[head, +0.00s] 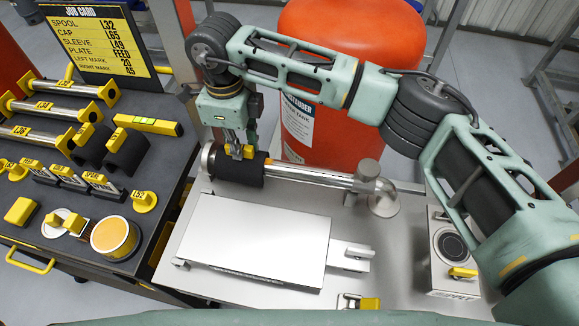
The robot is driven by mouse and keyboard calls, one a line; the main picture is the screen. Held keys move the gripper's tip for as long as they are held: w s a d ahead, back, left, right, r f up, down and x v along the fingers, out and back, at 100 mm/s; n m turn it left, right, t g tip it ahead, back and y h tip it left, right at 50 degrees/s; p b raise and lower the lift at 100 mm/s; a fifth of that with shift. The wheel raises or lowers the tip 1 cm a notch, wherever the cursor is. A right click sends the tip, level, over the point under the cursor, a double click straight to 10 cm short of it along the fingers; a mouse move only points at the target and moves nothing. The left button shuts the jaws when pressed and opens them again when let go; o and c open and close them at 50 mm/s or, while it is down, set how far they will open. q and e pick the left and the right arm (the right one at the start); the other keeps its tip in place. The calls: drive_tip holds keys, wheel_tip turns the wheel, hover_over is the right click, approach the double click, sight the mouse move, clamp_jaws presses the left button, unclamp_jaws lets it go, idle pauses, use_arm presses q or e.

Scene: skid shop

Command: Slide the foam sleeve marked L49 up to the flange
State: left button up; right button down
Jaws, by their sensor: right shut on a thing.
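A black foam sleeve (236,170) sits around the silver pipe (310,176) near its left end, on the grey bench. Its marking cannot be read here. The flange (207,158) is a metal disc at the pipe's left end, close beside the sleeve's left edge; I cannot tell whether they touch. My right gripper (239,151) points down from above and is shut on the yellow tab (247,152) on top of the sleeve. The job card (97,42) lists SLEEVE L49. My left gripper is not in view.
A large orange tank (345,90) stands behind the pipe. A pale plate (258,240) lies in front of it. The dark cart (165,185) at left holds spools, black sleeves (126,153) and a yellow level (148,125). A grey box (452,252) stands at right.

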drive_tip(key=shift+w+a+b, duration=0.1)
drive_tip(key=shift+a+b, duration=0.2)
drive_tip(key=shift+a, duration=0.3)
idle(0.3)
drive_tip(key=c, duration=1.8)
unclamp_jaws()
drive_tip(key=shift+r+p, duration=1.55)
drive_tip(key=shift+r, duration=1.95)
